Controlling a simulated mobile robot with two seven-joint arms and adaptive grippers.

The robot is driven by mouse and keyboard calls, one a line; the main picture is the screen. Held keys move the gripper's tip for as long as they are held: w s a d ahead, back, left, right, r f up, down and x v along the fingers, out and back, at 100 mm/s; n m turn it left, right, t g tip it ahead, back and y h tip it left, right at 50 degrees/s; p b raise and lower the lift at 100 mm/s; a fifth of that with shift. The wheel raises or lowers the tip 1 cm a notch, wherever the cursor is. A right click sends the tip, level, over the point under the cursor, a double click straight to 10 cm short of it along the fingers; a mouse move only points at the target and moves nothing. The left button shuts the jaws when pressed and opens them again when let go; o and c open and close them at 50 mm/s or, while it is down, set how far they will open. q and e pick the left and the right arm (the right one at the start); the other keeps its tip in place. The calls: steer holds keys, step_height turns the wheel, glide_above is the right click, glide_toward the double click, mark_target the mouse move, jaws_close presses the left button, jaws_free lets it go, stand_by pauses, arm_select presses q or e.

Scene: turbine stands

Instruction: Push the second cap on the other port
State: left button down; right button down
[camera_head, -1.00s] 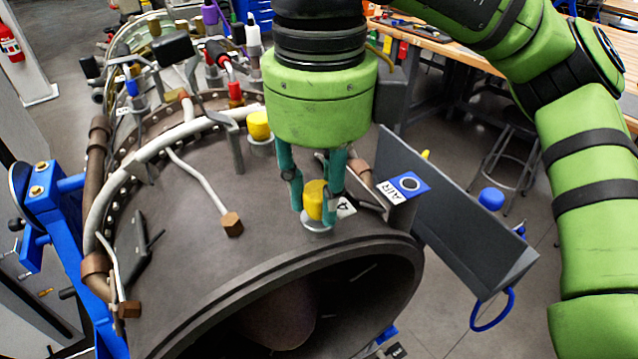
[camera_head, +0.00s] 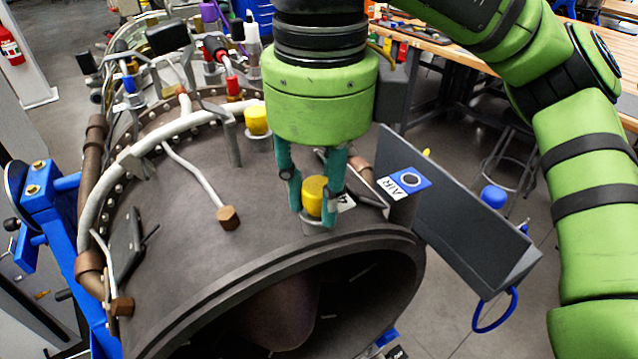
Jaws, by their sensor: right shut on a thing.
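A yellow cap (camera_head: 313,194) stands upright at a port (camera_head: 318,222) near the front rim of the dark turbine casing (camera_head: 190,250). My right gripper (camera_head: 315,212) points down from above, with its teal fingers on both sides of this cap and shut on it. The cap's base meets the port flange, but I cannot tell how far it is seated. Another yellow cap (camera_head: 256,119) sits on the port behind and to the left, clear of the gripper. My left gripper is not in view.
A grey tray (camera_head: 460,225) is fixed at the casing's right, with a blue AIR label (camera_head: 408,182) and a blue cap (camera_head: 493,196) by it. Pipes and a blue stand (camera_head: 60,225) flank the left. A wooden workbench (camera_head: 480,45) stands behind.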

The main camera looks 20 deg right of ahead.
mark_target(318, 185)
steer(key=shift+s+f, duration=0.1)
steer(key=shift+f, duration=0.25)
steer(key=c, duration=0.9)
jaws_free()
steer(key=shift+r, duration=0.1)
steer(key=shift+o, duration=0.7)
steer(key=shift+r, duration=0.1)
steer(key=shift+r, duration=0.15)
steer(key=shift+r+p, duration=2.75)
steer(key=shift+r, duration=0.7)
